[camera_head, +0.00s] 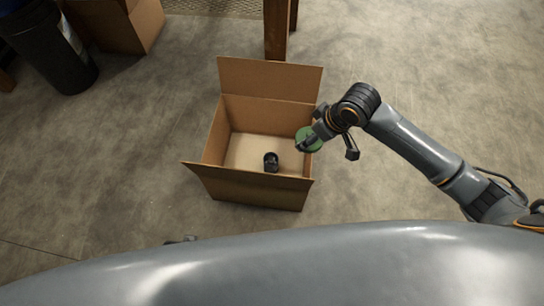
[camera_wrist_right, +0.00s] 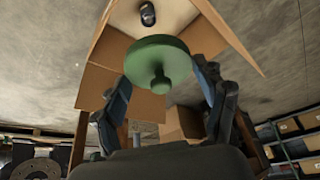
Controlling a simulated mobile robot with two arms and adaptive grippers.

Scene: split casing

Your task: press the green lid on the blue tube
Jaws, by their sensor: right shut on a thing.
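The green lid (camera_head: 309,137) is a round disc at the right wall of the cardboard box. In the right wrist view the lid (camera_wrist_right: 158,58) shows a knob pointing toward the camera. My right gripper (camera_head: 307,143) is shut on the lid; its fingers (camera_wrist_right: 165,83) lie on both sides of the disc. The tube (camera_head: 271,158) looks dark and short and stands on the box floor, left of and below the lid in the head view. It also shows in the right wrist view (camera_wrist_right: 147,14), beyond the lid and apart from it.
The open cardboard box (camera_head: 247,187) has raised walls and flaps, with its right wall close to my right gripper. The box floor around the tube is clear. A black bin (camera_head: 55,55), another carton (camera_head: 125,25) and a wooden post (camera_head: 278,30) stand farther back.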

